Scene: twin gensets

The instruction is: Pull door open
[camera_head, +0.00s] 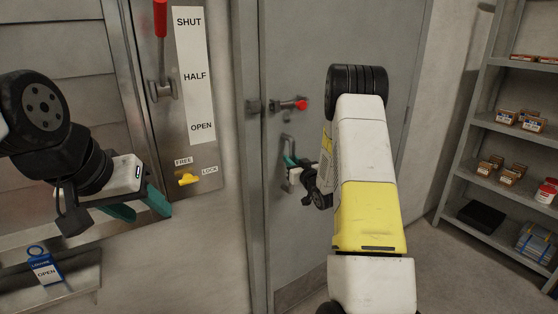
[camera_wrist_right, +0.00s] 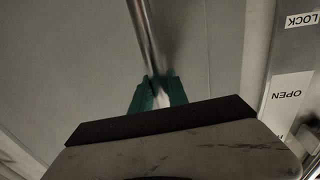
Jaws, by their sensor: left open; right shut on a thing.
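The grey door (camera_head: 345,45) fills the middle of the head view, with its frame at its left side. A red-tipped lever (camera_head: 301,104) sits on the door above a metal pull handle (camera_head: 287,147). My right gripper (camera_head: 290,161) is at the pull handle, its teal fingers partly hidden by its own body and arm. In the right wrist view its teal fingers (camera_wrist_right: 158,93) are shut on the metal bar of the handle (camera_wrist_right: 146,35). My left gripper (camera_head: 143,207) is open and empty, in front of the wall panel at the left.
A panel with a SHUT, HALF, OPEN label (camera_head: 195,75), a red-handled lever (camera_head: 160,18) and a yellow knob (camera_head: 188,179) is left of the door. Shelves (camera_head: 497,140) with boxes stand at the right.

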